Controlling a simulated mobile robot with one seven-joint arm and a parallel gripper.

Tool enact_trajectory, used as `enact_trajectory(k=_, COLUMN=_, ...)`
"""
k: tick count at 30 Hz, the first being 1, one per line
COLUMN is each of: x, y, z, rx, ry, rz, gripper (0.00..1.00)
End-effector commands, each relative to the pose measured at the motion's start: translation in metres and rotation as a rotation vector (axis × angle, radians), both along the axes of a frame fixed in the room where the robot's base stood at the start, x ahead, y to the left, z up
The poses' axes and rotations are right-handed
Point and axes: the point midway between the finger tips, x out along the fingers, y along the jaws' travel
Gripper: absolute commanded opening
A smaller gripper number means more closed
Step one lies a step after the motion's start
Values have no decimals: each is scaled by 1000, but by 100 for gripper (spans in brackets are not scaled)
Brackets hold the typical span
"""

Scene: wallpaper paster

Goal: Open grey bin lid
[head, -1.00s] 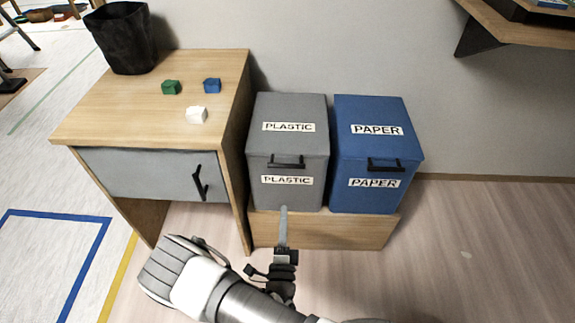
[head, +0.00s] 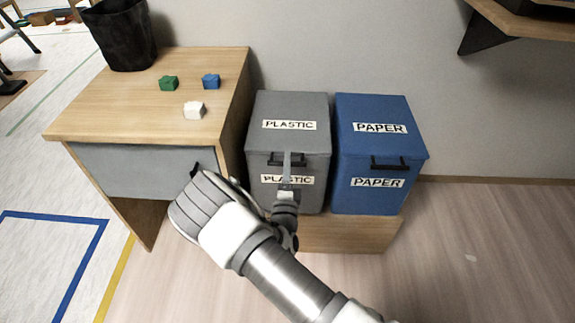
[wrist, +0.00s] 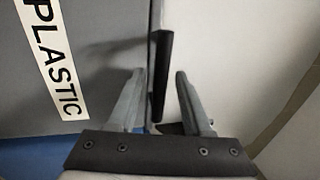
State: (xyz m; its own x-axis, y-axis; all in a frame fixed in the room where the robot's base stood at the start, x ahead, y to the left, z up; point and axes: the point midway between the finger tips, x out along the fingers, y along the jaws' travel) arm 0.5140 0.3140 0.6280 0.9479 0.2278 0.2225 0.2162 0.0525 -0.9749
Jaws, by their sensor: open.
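The grey bin (head: 262,190) marked PLASTIC stands upright, and its lid (head: 290,107) looks shut. A black bar handle (head: 275,160) sits at the lid's front edge, partly hidden by my gripper (head: 287,156) in the head view. In the wrist view my gripper (wrist: 160,74) is open, with one finger on each side of the black handle (wrist: 163,62). The fingers look apart from the handle, though contact is hard to judge. The PLASTIC label (wrist: 50,55) shows left of the fingers.
The blue PAPER bin (head: 375,145) stands close on the right, on the same wooden base (head: 350,233). A wooden cabinet (head: 110,110) with small blocks and a black basket (head: 120,35) stands on the left. My arm passes close to its front. The floor at right is clear.

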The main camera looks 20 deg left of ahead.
Motion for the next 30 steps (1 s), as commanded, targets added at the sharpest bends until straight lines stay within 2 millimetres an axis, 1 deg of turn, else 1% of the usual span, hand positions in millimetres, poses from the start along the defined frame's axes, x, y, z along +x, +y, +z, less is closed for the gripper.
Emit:
enact_trajectory(k=6, x=0, y=0, z=0, rx=0, ry=0, rz=0, gripper=50)
enact_trajectory(k=8, x=0, y=0, z=0, rx=0, ry=0, rz=0, gripper=39)
enact_trajectory(k=12, x=0, y=0, z=0, rx=0, ry=0, rz=0, gripper=14)
enact_trajectory(k=14, x=0, y=0, z=0, rx=0, ry=0, rz=0, gripper=3)
enact_trajectory(k=15, x=0, y=0, z=0, rx=0, ry=0, rz=0, gripper=0)
enact_trajectory(k=30, x=0, y=0, z=0, rx=-1, ry=1, rz=0, gripper=0)
